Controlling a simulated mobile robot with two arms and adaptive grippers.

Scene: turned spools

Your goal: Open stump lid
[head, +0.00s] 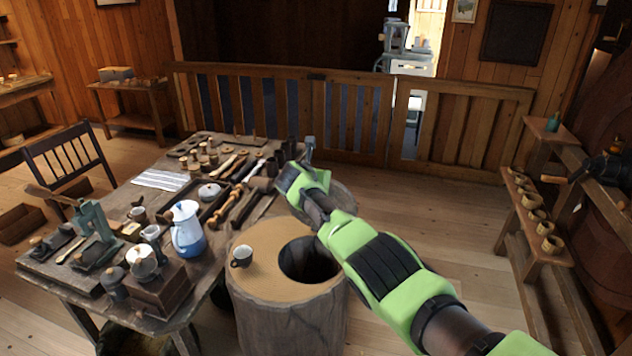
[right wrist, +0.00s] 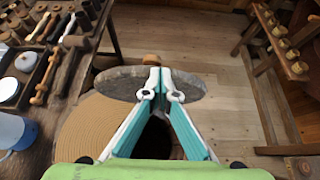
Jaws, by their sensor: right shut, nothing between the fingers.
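The stump (head: 285,318) stands right of the table, with a tan top and a round dark hole that lies uncovered. The round grey lid (head: 345,197) is at the far side of the hole, partly hidden by my right arm. In the right wrist view the lid (right wrist: 125,84) looks raised and tilted, with a brown knob (right wrist: 152,59) at its far edge. My right gripper (head: 308,148) is shut and empty. In the wrist view its fingertips (right wrist: 160,74) are in front of the lid, overlapping it; contact cannot be told. My left gripper is out of view.
A white and grey cup (head: 241,256) stands on the stump top, left of the hole. The crowded table (head: 75,283) holds a blue and white pot (head: 187,230), spools and tools. A stepped shelf (head: 536,238) with small rings stands at right. Floor between is clear.

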